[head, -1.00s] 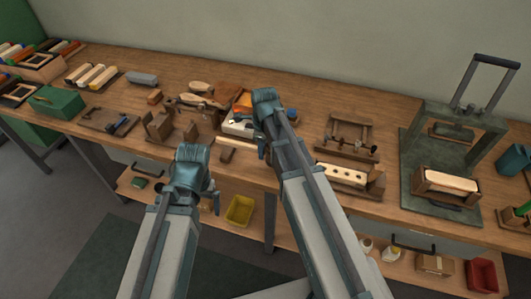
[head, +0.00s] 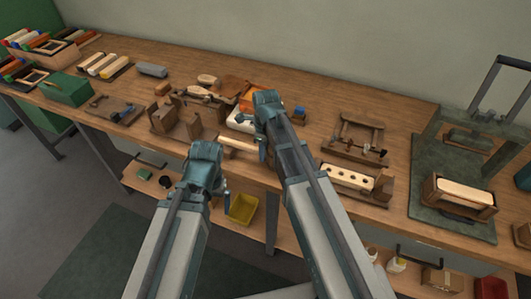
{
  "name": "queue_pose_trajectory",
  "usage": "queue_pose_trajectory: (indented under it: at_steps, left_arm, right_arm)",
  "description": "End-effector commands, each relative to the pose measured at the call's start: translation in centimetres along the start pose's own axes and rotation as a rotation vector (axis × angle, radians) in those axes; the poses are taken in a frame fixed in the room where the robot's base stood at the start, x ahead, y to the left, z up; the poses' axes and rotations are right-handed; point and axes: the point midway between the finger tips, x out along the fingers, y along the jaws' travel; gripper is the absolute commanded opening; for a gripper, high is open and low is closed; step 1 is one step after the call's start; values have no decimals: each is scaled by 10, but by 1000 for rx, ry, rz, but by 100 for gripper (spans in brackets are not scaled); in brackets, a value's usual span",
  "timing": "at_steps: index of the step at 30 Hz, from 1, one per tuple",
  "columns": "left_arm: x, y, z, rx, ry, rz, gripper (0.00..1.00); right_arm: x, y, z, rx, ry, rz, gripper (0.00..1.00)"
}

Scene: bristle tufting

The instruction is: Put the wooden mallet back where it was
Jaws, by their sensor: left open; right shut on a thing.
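The wooden mallet (head: 239,145) shows as a pale wooden bar near the table's front edge, in the middle of the head view. My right gripper (head: 264,154) is at the bar's right end and is shut on it. My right wrist and forearm hide that end, and I cannot make out the mallet's head clearly. I cannot tell whether the mallet touches the table. My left gripper (head: 222,190) is open and empty, in front of the table edge and below the mallet in the picture.
A wooden rack with clamps (head: 355,138) and a block with holes (head: 347,177) stand right of my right arm. Brown wooden fixtures (head: 165,118) stand to the left. A yellow bin (head: 241,208) sits on the lower shelf.

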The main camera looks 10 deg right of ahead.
Motion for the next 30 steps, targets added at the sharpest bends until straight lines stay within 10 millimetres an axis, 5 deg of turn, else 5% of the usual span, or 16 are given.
queue_pose_trajectory:
  at_steps: [2, 3, 8, 20, 30]
  left_arm:
    - [4, 0, 0, 0, 0, 0, 97]
    - [4, 0, 0, 0, 0, 0, 97]
    - [3, 0, 0, 0, 0, 0, 97]
    - [0, 0, 0, 0, 0, 0, 97]
    - [-31, -3, 2, 0, 0, 0, 97]
  right_arm:
    - [4, 0, 0, 0, 0, 0, 0]
    - [4, 0, 0, 0, 0, 0, 23]
    - [3, 0, 0, 0, 0, 0, 51]
    - [0, 0, 0, 0, 0, 0, 51]
    - [-31, 0, 0, 0, 0, 0, 51]
